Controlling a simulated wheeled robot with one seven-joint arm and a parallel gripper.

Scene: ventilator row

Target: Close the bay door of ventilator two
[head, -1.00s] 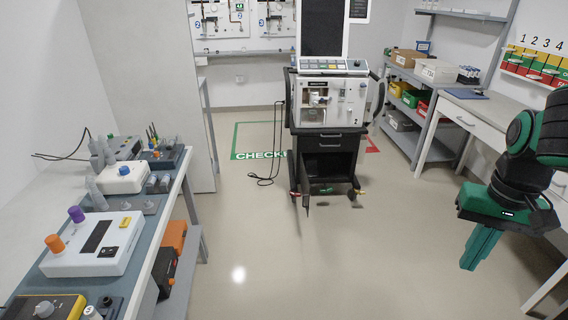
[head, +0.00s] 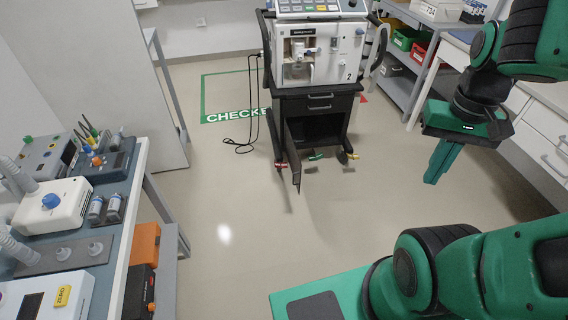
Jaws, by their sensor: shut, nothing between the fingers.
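Ventilator two (head: 320,58), a white unit marked "2" on a black wheeled cart, stands at the upper middle of the head view. Its lower bay (head: 318,128) is open and dark inside. The bay door (head: 293,160) is a dark panel hinged at the bay's left side. It swings out toward me and shows almost edge-on. My gripper (head: 432,176) is green, points down and is shut and empty. It is to the right of the cart in the picture, apart from the door.
A bench (head: 118,225) with several devices runs along the left. Shelves (head: 425,75) and a drawer counter (head: 545,155) stand at the right. The floor (head: 235,215) before the cart is clear. A black cable (head: 240,147) lies left of the cart.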

